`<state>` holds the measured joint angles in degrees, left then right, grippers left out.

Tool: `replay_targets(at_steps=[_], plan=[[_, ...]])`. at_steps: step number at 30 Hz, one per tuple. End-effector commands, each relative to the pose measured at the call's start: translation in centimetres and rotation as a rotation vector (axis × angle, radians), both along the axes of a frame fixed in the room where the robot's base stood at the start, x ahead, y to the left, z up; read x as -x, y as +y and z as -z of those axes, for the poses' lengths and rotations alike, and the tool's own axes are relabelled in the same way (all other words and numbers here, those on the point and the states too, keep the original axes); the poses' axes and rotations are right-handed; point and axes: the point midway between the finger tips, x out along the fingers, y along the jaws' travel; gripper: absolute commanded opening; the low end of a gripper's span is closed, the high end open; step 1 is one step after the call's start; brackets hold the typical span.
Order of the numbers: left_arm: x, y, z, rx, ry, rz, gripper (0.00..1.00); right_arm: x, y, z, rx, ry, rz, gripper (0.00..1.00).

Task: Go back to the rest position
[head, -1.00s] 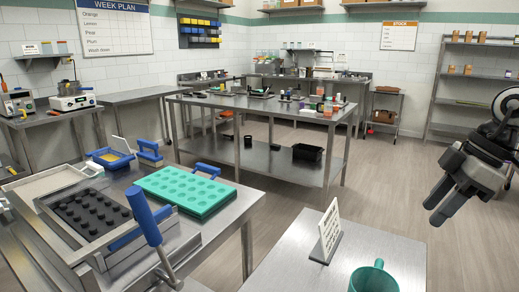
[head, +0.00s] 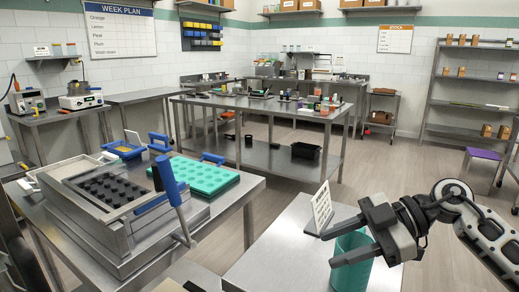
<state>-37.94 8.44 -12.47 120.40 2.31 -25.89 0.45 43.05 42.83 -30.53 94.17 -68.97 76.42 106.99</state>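My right gripper (head: 322,248) comes in from the right, low over the near steel table. Its two grey fingers are spread apart, with nothing seen held between them. The teal cup (head: 350,270) stands just behind and below the fingers, and the lower finger hides part of it. I cannot tell whether they touch. The upper finger overlaps the lower part of a white sign card (head: 322,207). My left gripper is not in view.
The depositor (head: 108,208) with its blue lever (head: 168,180) stands on the left table beside a teal mould tray (head: 205,177). A long steel table (head: 300,111) with a black bin stands behind. Open floor lies between it and the right shelves.

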Motion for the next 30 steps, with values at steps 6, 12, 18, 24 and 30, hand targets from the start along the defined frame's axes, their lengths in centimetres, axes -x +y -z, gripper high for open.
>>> replay_targets(at_steps=[6,12,18,24,30], plan=[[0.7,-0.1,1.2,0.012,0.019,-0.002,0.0,2.8,7.1,1.1,-0.645,-0.163,0.165,0.38],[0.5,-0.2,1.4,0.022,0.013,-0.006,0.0,2.4,4.4,6.7,-0.842,-0.151,0.782,0.38],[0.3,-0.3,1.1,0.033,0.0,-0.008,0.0,6.9,0.5,19.0,-0.535,0.083,1.293,0.38],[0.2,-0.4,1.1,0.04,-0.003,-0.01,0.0,13.5,-0.2,26.3,-0.241,0.3,1.416,0.38],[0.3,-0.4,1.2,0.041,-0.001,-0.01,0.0,16.6,0.0,28.6,-0.121,0.392,1.42,0.38]])
